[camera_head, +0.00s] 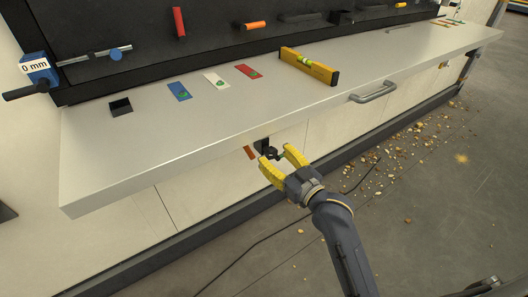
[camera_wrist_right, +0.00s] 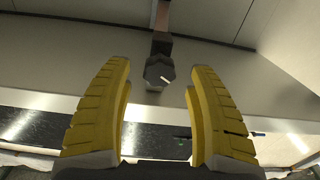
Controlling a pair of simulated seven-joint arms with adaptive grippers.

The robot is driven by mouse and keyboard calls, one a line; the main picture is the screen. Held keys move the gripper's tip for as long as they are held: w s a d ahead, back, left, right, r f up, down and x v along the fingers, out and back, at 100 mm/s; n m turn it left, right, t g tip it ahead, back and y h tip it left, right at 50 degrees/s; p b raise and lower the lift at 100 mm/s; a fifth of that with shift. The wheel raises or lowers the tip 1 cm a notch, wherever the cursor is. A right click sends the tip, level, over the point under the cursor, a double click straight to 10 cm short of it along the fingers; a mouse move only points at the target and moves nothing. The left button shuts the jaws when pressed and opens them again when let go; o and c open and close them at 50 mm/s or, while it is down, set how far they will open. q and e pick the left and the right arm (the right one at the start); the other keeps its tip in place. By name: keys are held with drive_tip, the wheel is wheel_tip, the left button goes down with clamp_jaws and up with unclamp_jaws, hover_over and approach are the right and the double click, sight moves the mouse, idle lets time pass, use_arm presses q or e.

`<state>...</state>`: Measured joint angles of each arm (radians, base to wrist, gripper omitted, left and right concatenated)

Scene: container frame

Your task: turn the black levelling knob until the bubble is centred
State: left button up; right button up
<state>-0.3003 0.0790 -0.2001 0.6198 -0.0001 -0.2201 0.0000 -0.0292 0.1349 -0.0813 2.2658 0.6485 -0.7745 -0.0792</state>
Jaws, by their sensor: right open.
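The black levelling knob (camera_head: 270,152) sits under the front edge of the grey bench top. In the right wrist view the knob (camera_wrist_right: 159,70) is dark and faceted with a pale mark. My right gripper (camera_head: 283,158) has yellow fingers and is open at the knob; in its wrist view the fingers (camera_wrist_right: 160,72) stand either side of it with gaps. A yellow spirit level (camera_head: 310,66) lies on the bench top, with a green vial in it; the bubble's position is too small to tell. My left gripper does not show.
Blue (camera_head: 179,91), white (camera_head: 216,80) and red (camera_head: 249,72) cards lie on the bench top (camera_head: 140,155). A grey handle (camera_head: 373,92) sticks out of the front edge. A blue gauge reading 0 mm (camera_head: 40,70) is at left. Debris (camera_head: 400,150) and a cable litter the floor.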

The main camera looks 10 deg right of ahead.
sight(273, 155)
drive_tip(key=shift+x, duration=1.55)
clamp_jaws()
